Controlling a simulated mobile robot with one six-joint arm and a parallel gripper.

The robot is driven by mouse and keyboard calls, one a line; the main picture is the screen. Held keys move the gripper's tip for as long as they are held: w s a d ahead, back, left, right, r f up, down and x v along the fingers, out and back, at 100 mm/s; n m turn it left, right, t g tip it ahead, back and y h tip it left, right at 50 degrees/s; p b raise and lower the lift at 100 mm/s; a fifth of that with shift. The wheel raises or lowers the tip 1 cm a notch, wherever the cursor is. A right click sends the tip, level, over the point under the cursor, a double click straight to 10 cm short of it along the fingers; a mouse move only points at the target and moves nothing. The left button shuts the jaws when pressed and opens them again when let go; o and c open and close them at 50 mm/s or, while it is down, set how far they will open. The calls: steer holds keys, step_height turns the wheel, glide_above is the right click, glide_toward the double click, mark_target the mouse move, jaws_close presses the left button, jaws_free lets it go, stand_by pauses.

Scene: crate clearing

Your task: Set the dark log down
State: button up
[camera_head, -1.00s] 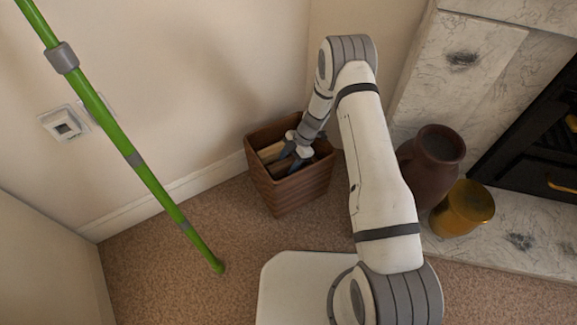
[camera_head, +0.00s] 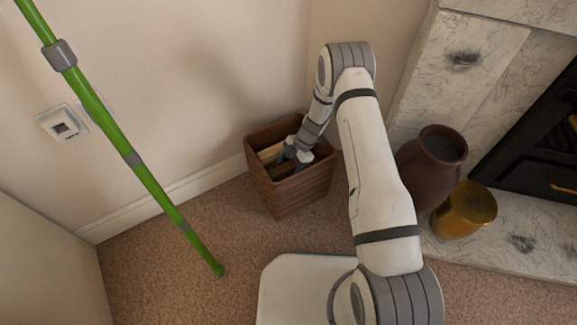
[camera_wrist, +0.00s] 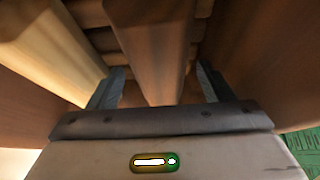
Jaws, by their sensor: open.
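A brown log (camera_wrist: 150,45) lies lengthwise between my two fingers in the wrist view; it looks like the dark log. My gripper (camera_wrist: 160,85) is open, with one finger on each side of this log. Small gaps seem to show beside it, but contact is hard to judge. In the head view my gripper (camera_head: 289,162) reaches into the brown woven crate (camera_head: 292,194). The log's far end and underside are hidden. The dark log cannot be told apart clearly in the head view.
A paler log (camera_wrist: 45,45) lies left of the fingers, and pale logs (camera_head: 270,152) show in the crate. The crate stands close to the wall. A dark vase (camera_head: 433,165) and a gold pot (camera_head: 464,209) stand right of my arm. A green pole (camera_head: 140,165) leans at left.

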steer(key=shift+r, duration=0.1)
steer(key=shift+r+p, duration=0.25)
steer(key=shift+p, duration=0.15)
steer(key=p+v, duration=0.3)
steer(key=v, duration=0.9)
steer(key=s+d+r+m+t+h, duration=0.1)
steer(key=s+d+r+m, duration=0.2)
steer(key=r, duration=0.5)
steer(key=s+d+r+m+h, duration=0.1)
steer(key=s+r+m, duration=0.2)
steer(key=r+m, duration=0.35)
steer(key=s+d+r+m+t, duration=0.1)
steer(key=s+d+r+m, duration=0.15)
steer(key=r, duration=0.75)
steer(key=s+d+r+m+t+h, duration=0.1)
steer(key=s+d+r+m, duration=0.2)
steer(key=s, duration=0.6)
steer(key=s+d+r+m+t+h, duration=0.1)
steer(key=s+d+r+m+h, duration=0.1)
steer(key=s+d+r+m, duration=0.2)
steer(key=shift+s+r+m+t, duration=0.3)
steer(key=shift+s+r+m, duration=1.5)
steer(key=shift+s+m, duration=1.15)
steer(key=shift+d, duration=0.1)
